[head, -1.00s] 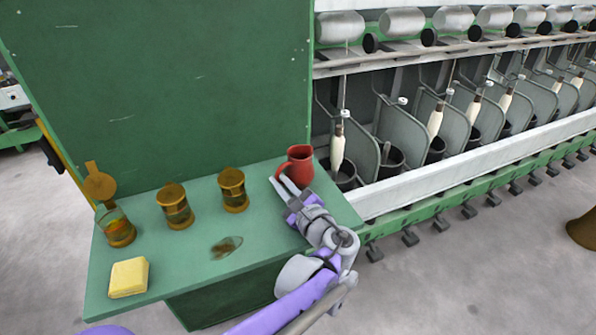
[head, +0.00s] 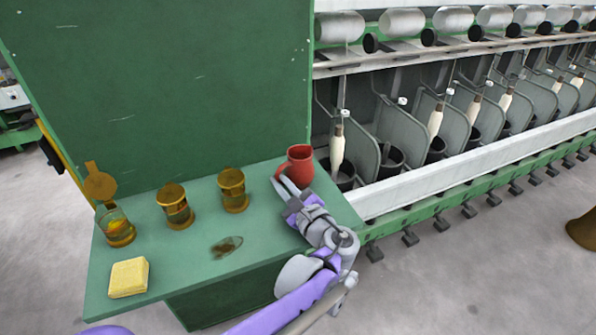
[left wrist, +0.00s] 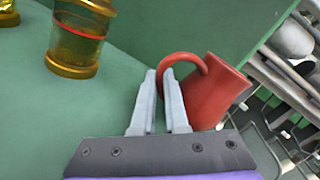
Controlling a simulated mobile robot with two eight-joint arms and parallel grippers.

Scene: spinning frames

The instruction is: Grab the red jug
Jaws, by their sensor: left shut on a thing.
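The red jug (head: 300,165) stands upright on the green table (head: 200,272) near its right back corner, by the green panel. My left gripper (head: 283,183) reaches in from the front at the jug's left side. In the left wrist view the jug (left wrist: 215,92) shows its curved handle to the left of its body. My left gripper (left wrist: 160,75) is shut on the handle, with the fingertips on either side of it. The jug's base is partly hidden by the fingers. My right gripper is not in view.
Amber jars (head: 175,206) stand to the left, one with its lid raised (head: 99,182). A yellow sponge-like block (head: 129,278) lies at the front left. A dark flat patch (head: 227,246) lies mid-table. The spinning machine (head: 430,170) stands close on the right.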

